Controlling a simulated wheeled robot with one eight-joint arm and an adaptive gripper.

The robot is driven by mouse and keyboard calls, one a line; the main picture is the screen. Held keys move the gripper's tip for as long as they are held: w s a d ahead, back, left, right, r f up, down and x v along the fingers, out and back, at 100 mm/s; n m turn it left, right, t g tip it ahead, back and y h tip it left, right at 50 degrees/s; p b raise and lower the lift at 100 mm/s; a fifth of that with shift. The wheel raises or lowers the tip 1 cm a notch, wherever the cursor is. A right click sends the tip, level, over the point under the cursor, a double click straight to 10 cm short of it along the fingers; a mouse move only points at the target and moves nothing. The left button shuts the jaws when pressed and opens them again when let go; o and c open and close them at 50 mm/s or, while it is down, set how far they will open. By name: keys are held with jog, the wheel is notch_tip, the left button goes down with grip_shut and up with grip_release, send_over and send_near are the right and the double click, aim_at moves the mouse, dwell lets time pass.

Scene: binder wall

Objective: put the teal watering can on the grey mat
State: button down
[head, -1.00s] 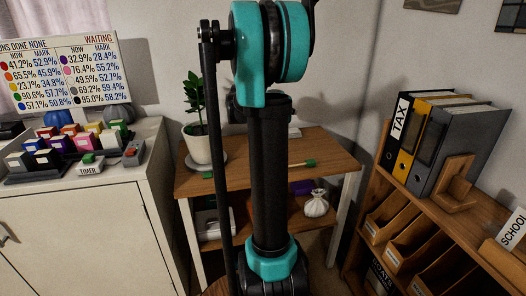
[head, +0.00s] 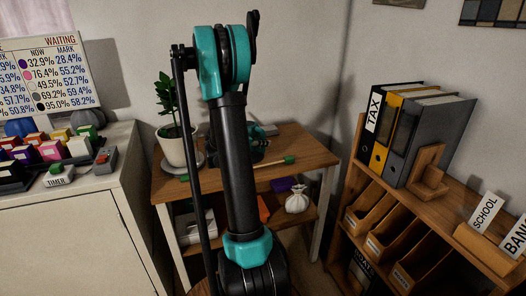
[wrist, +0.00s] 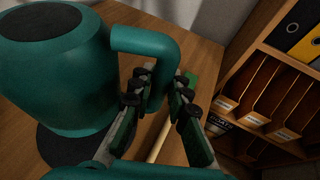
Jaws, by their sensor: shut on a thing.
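The teal watering can (wrist: 62,78) fills the left of the wrist view, upright, with its dark round top showing. Its handle (wrist: 160,50) bends down on the right, between the fingers of my gripper (wrist: 158,98). My gripper is shut on this handle. A dark round patch (wrist: 75,152), which looks like the grey mat, shows beneath the can's base. I cannot tell whether the can touches it or hangs just above. In the head view my arm hides most of the can and gripper above the wooden table (head: 315,147).
A stick with green ends (head: 275,165) lies on the table, close to my gripper. A potted plant (head: 176,145) stands at the table's left. A shelf with binders (head: 420,130) is at the right, and a white cabinet (head: 70,230) at the left.

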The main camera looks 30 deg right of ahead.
aim_at(262, 150)
jog(key=shift+f, duration=2)
jog(key=shift+f, duration=0.1)
jog(key=c, duration=1.5)
grip_release()
jog(key=shift+o, duration=0.2)
jog(key=v, duration=1.2)
jog(key=s+a+f+m+y, duration=0.3)
jog(key=s+a+m+y, duration=0.1)
jog(key=s+a+m, duration=0.2)
jog(key=s+a+f+m+t+y, duration=0.1)
jog(key=s+a+m+y, duration=0.4)
jog(key=a, duration=0.5)
jog(key=s+a+f+m+t+y, duration=0.1)
jog(key=s+a+f+m+y, duration=0.3)
jog(key=s+a+m, duration=0.4)
jog(key=s+a, duration=0.1)
jog(key=s, duration=0.2)
jog(key=shift+f, duration=0.3)
